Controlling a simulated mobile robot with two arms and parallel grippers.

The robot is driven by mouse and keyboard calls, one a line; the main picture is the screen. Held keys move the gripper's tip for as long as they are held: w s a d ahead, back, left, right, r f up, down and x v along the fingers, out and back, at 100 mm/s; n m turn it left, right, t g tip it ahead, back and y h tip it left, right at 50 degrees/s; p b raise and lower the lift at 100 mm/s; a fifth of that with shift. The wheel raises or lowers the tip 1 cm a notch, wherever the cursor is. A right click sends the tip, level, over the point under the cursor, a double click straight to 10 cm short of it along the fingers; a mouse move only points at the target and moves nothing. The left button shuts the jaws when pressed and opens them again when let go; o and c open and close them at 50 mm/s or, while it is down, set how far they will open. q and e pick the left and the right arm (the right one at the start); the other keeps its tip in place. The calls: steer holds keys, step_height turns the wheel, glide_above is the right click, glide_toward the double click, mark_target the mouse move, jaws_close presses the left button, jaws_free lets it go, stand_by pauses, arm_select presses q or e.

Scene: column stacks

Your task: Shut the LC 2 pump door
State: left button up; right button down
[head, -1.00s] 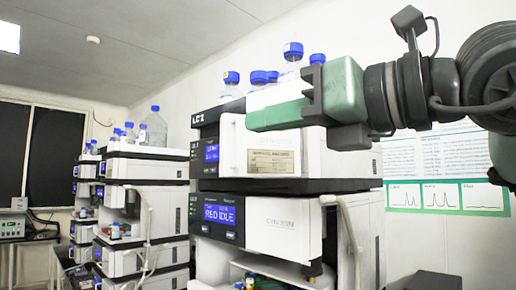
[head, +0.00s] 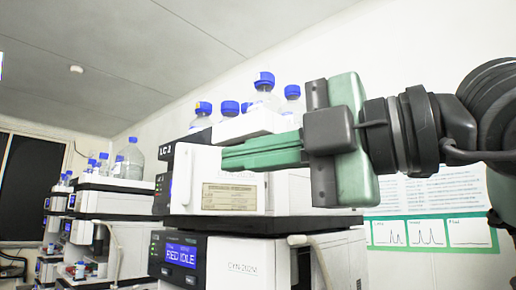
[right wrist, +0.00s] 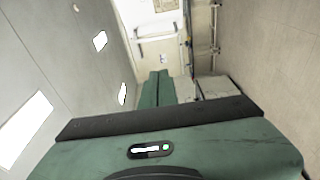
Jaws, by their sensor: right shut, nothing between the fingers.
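The LC 2 stack stands at centre in the head view, with its name on a dark strip (head: 167,152). Its pump door (head: 229,196) is a white panel with a pale label and an upright handle at its left edge. The panel stands out in front of the unit and covers part of its display, so it looks ajar; how far is unclear. My right gripper (head: 224,158) is shut and empty, its green fingers pointing left across the door's upper part. Contact cannot be told. The right wrist view shows its fingers (right wrist: 157,88). My left gripper is out of view.
Clear bottles with blue caps (head: 264,92) stand on top of the stack, close above my gripper. More stacks (head: 105,203) stand at left. A poster (head: 425,200) is on the right wall.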

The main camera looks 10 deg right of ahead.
mark_target(202, 172)
steer(key=w+a+p, duration=0.1)
steer(key=w, duration=0.2)
steer(key=w+a+p, duration=0.1)
steer(key=w+a, duration=0.1)
steer(key=w+a+p, duration=0.1)
steer(key=w+p, duration=0.1)
steer(key=w, duration=0.1)
steer(key=shift+w+a+f, duration=0.15)
steer(key=shift+w+a, duration=0.15)
